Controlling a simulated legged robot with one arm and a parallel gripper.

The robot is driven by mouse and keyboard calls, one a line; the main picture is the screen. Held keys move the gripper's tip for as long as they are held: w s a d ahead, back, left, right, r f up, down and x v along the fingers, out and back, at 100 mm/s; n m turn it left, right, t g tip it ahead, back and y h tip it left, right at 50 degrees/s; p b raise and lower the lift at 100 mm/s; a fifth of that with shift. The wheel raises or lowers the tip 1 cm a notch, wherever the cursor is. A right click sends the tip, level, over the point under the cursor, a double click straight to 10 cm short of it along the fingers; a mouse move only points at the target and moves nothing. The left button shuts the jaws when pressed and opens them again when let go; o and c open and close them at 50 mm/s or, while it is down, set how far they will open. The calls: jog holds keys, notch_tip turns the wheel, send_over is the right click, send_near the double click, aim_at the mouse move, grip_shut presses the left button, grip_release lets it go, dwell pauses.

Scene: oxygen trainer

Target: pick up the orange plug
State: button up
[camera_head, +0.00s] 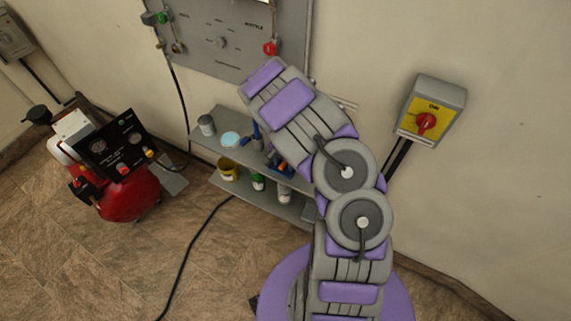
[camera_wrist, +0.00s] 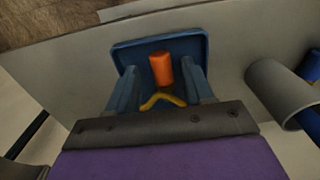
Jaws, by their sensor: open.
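The orange plug (camera_wrist: 162,70) shows in the wrist view as a short orange cylinder. It lies in front of or over a blue tray (camera_wrist: 195,43); I cannot tell whether it touches the tray. My gripper (camera_wrist: 162,82) has its two blue fingers apart, one on each side of the plug. A yellow curved piece (camera_wrist: 163,100) sits between the fingers, close to the gripper's base.
A grey shelf (camera_head: 205,139) by the wall holds several cans. A grey cylinder (camera_wrist: 280,88) stands right of my gripper in the wrist view. A red compressor (camera_head: 130,195) is on the floor at left.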

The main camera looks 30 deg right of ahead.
jog(key=shift+a, duration=0.6)
jog(key=shift+c, duration=0.8)
jog(key=shift+d, duration=0.5)
jog(key=c, duration=0.6)
jog(key=shift+c, duration=0.7)
jog(key=shift+a, duration=0.4)
grip_shut()
jog(key=shift+d, duration=0.25)
